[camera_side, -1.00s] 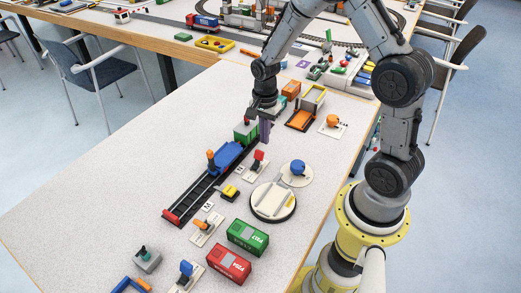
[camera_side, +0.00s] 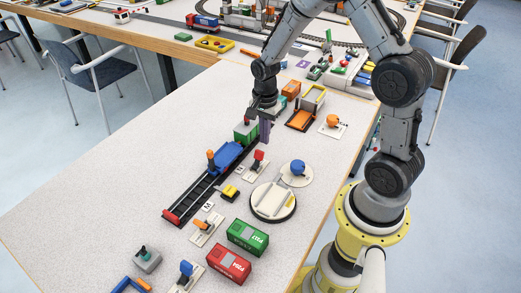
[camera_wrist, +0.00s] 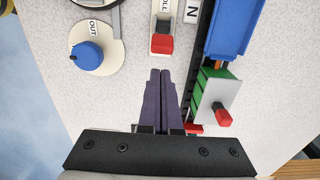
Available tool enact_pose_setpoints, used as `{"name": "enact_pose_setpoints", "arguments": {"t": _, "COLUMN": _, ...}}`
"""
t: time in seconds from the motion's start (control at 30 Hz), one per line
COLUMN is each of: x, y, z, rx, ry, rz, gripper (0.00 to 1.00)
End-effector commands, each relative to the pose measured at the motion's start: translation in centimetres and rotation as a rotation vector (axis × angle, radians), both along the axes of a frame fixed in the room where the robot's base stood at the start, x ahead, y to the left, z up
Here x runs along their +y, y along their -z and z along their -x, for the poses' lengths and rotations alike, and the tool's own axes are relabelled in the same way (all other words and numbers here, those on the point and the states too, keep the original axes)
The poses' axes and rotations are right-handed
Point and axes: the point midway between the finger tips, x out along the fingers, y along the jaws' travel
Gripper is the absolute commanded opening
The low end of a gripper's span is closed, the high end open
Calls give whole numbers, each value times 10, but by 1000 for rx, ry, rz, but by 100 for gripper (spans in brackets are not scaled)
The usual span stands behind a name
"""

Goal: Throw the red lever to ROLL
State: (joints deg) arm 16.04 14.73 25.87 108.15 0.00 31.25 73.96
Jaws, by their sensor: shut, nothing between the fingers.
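The red lever (camera_wrist: 162,44) stands on a small white base in the wrist view, just beyond my fingertips. Its lettering is partly cut off at the top edge, with "LL" readable. In the side view the red lever (camera_side: 259,156) stands beside the black track, below my gripper in the picture. My gripper (camera_wrist: 160,73) has its two purple fingers pressed together, with nothing between them. In the side view my gripper (camera_side: 265,140) points down beside the green wagon. A gap shows between fingertips and lever in the wrist view; whether they touch is not visible.
A green wagon (camera_wrist: 203,92) with a red knob (camera_wrist: 223,117) is close to the right of my fingers. A blue wagon (camera_side: 229,155) is on the track. A blue knob (camera_wrist: 88,55) marked OUT is at left. A round turntable (camera_side: 273,202) and two containers lie nearer the front.

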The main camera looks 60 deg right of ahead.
Motion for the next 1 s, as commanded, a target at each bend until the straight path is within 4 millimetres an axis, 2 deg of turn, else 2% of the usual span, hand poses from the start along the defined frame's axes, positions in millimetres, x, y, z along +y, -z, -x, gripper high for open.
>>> {"name": "enact_pose_setpoints", "arguments": {"t": 0.47, "x": 0, "y": 2, "z": 0, "rx": 1, "ry": 0, "rz": 0, "gripper": 0}}
{"name": "enact_pose_setpoints", "arguments": {"t": 1.0, "x": 0, "y": 26, "z": 0, "rx": 2, "ry": 0, "rz": -1, "gripper": 0}}
